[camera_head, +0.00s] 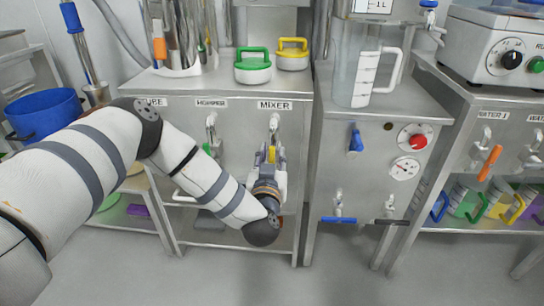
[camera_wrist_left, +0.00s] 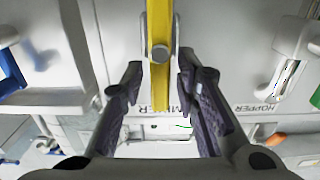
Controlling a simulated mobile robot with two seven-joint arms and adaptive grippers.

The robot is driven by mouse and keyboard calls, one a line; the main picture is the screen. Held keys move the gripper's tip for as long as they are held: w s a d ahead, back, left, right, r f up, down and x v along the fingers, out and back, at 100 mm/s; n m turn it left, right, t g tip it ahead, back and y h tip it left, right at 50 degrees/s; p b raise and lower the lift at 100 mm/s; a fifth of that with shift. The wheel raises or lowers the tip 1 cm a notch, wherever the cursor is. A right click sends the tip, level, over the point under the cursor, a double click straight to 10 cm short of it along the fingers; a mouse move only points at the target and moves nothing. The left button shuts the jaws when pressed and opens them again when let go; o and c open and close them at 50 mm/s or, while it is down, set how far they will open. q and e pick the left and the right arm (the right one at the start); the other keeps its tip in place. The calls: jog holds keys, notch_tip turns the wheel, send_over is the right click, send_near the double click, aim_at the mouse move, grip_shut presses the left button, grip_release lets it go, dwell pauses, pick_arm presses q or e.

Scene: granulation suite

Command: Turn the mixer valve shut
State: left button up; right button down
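The mixer valve (camera_head: 274,122) is on the front panel of the middle steel cabinet, under the MIXER label. Its yellow handle (camera_head: 271,154) hangs straight down below the valve body in the head view. In the left wrist view the yellow handle (camera_wrist_left: 159,85) runs vertically from the top edge, with a round bolt on it. My left gripper (camera_head: 271,160) is at the handle. In the wrist view its dark fingers (camera_wrist_left: 162,95) are spread, one on each side of the handle's end, with gaps showing. My right gripper is not in view.
The hopper valve (camera_head: 211,122) sits left of the mixer valve, beside my left arm. The floor in front is clear.

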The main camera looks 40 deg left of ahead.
pick_arm(q)
grip_shut()
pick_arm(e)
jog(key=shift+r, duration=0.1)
